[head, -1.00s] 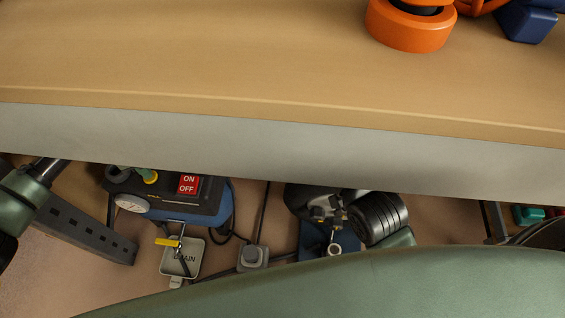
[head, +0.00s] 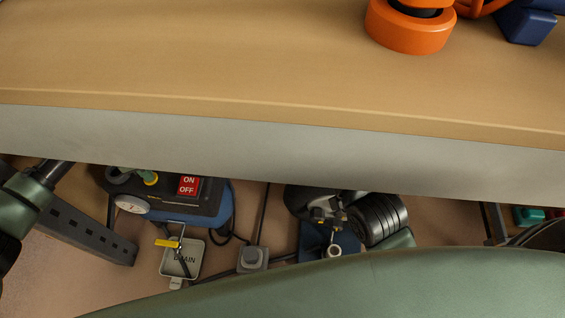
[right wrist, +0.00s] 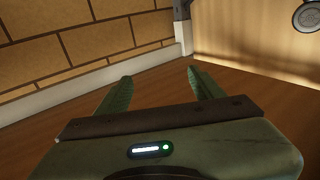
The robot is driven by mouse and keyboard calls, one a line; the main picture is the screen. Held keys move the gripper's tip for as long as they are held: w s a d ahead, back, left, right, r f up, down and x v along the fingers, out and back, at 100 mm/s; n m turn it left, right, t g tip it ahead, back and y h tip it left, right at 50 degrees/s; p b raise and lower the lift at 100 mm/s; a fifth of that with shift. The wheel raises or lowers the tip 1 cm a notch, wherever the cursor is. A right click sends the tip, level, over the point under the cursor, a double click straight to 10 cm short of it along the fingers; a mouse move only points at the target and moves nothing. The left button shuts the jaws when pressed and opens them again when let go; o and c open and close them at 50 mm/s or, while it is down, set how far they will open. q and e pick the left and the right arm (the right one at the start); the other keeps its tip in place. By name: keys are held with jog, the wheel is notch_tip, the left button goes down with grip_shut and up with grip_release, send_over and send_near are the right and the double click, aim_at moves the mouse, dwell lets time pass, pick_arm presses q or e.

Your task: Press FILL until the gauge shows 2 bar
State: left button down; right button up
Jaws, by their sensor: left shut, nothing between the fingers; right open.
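A blue and black compressor (head: 215,212) stands under the table, with a round white gauge (head: 132,204) at its left end. A thin needle shows on the gauge, but its figures are too small to read. A yellow-collared button (head: 150,179) sits on top near the gauge; no FILL lettering is legible. My right gripper (right wrist: 160,76) is open and empty above a wooden floor.
A red ON/OFF plate (head: 188,185), a DRAIN plate (head: 188,262) with a yellow lever (head: 167,243) and a grey box (head: 252,258) are close by. The table (head: 250,60) overhangs them and carries an orange ring-shaped object (head: 410,32).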

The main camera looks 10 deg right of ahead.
pick_arm(q)
jog(key=shift+r+p, duration=0.9)
jog(key=shift+p, duration=0.15)
pick_arm(e)
jog(key=s+d+f+g+h, duration=0.1)
jog(key=s+f+g, duration=0.1)
jog(key=f, duration=0.3)
jog(key=s+d+f+g+h, duration=0.1)
jog(key=f+g, duration=0.3)
jog(key=f, duration=0.1)
jog(key=shift+s+d, duration=0.25)
jog(key=shift+s, duration=0.1)
